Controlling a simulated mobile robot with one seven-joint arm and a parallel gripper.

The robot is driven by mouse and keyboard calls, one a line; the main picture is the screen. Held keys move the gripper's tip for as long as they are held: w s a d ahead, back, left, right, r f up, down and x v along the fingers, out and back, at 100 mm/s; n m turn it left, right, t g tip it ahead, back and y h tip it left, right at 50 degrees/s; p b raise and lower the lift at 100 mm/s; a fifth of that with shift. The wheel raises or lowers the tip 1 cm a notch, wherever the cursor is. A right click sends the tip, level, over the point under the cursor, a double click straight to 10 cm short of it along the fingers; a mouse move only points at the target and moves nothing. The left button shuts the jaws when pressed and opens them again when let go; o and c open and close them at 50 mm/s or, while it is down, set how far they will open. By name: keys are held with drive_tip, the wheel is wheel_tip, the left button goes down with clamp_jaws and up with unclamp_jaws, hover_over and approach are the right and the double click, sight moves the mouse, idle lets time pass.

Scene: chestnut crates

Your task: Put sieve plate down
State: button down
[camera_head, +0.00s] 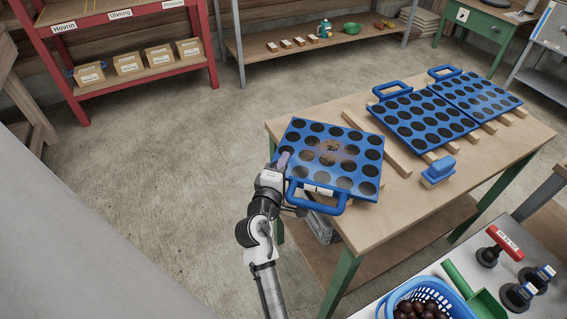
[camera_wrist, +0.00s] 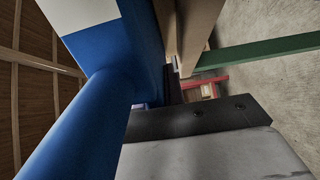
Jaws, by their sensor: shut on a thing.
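A blue sieve plate (camera_head: 333,157) with rows of round holes is at the left end of the wooden table (camera_head: 448,187) in the head view. Its handle (camera_head: 318,205) points toward me. My gripper (camera_head: 290,200) is shut on the sieve plate at the left part of its handle side. In the wrist view the blue handle (camera_wrist: 75,120) is large and close beside the dark finger; the fingertips are mostly hidden. The plate overlaps the wooden slats on the table in the picture. I cannot tell whether it touches them.
Two more blue sieve plates (camera_head: 424,121) (camera_head: 476,95) lie on slats (camera_head: 376,143) at the table's far right. A blue brush (camera_head: 438,172) lies on the table. A blue basket (camera_head: 390,302) of chestnuts and a green scoop (camera_head: 472,290) are at the lower right. Open floor lies left.

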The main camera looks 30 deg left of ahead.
drive_tip(key=shift+r, duration=0.1)
drive_tip(key=c, duration=1.5)
unclamp_jaws()
drive_tip(key=shift+f, duration=0.2)
